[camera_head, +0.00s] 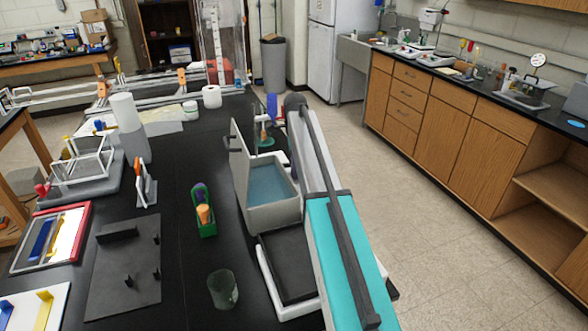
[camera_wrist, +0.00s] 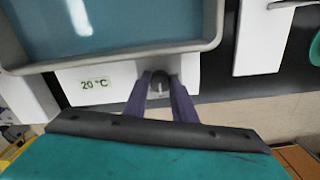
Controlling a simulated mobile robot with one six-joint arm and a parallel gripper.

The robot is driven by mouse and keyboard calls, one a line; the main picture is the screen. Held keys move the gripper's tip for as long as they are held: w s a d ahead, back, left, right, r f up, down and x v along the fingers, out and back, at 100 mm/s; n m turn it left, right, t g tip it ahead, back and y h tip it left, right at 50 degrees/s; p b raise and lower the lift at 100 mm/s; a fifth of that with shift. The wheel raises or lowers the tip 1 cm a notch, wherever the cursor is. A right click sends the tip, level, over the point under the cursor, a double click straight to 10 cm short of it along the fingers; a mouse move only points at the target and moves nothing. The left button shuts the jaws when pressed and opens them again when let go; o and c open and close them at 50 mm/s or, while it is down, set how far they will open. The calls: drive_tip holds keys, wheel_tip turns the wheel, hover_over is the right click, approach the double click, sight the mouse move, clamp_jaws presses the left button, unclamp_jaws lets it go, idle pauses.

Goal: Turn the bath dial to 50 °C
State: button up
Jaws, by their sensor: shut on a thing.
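The bath is a grey tank of blue water with its lid raised in the head view (camera_head: 273,216). In the wrist view its rim (camera_wrist: 130,54) runs across the top, with a white front panel below. A small display (camera_wrist: 94,84) on the panel reads 20 °C. The dark dial (camera_wrist: 160,76) is on the panel, to the right of the display, with a light mark on its face. My gripper (camera_wrist: 160,88) has its purple fingers on both sides of the dial and is shut on it. In the head view my arm hides the dial and the panel.
A black-topped tray (camera_head: 283,265) lies beside the bath. A green holder with coloured handles (camera_head: 205,215) and a glass beaker (camera_head: 223,290) stand on the black bench to the left. The floor (camera_head: 450,220) to the right is clear.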

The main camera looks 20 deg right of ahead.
drive_tip(key=m, duration=0.5)
drive_tip(key=shift+d+m, duration=0.1)
drive_tip(key=shift+m, duration=0.3)
drive_tip(key=o, duration=1)
drive_tip(key=shift+o, duration=0.2)
drive_tip(key=shift+r, duration=0.1)
wheel_tip(320, 180, up, 14)
drive_tip(key=b, duration=0.3)
drive_tip(key=shift+f, duration=0.2)
idle(0.4)
